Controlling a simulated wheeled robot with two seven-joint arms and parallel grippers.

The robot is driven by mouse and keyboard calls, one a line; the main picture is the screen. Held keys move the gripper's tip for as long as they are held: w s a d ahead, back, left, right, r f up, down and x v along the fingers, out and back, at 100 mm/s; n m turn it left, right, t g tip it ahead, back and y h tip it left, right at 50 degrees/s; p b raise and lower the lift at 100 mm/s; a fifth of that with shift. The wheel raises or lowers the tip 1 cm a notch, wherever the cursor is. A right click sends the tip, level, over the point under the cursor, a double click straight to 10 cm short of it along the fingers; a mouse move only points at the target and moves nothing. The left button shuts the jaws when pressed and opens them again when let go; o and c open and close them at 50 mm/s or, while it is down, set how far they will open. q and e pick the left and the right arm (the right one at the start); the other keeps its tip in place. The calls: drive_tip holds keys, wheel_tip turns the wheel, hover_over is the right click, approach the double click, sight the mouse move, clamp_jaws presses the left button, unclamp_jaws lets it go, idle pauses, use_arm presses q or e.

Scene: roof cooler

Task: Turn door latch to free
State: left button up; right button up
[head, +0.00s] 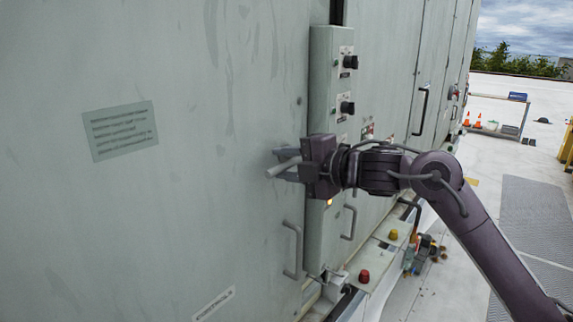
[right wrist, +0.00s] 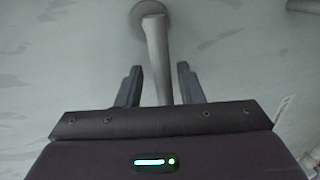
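The door latch (right wrist: 157,52) is a grey lever on a round base fixed to the pale green door; in the right wrist view it hangs down from the base and runs between my fingers. In the head view the latch (head: 282,168) shows as a light bar at my fingertips. My right gripper (head: 284,163) is at the door with its fingers pointing at it. In the right wrist view my right gripper (right wrist: 159,68) is open, one finger on each side of the lever, with gaps visible. The lever's lower end is hidden behind the gripper body. My left gripper is not in view.
A control box (head: 324,100) with black knobs stands just right of the latch. A door handle (head: 293,250) is below it. A ledge with a red button (head: 364,276) and a yellow button (head: 393,234) lies lower right. Open roof floor (head: 490,160) is farther right.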

drive_tip(key=shift+s+d, duration=0.2)
drive_tip(key=b+v, duration=0.4)
drive_tip(key=v, duration=0.3)
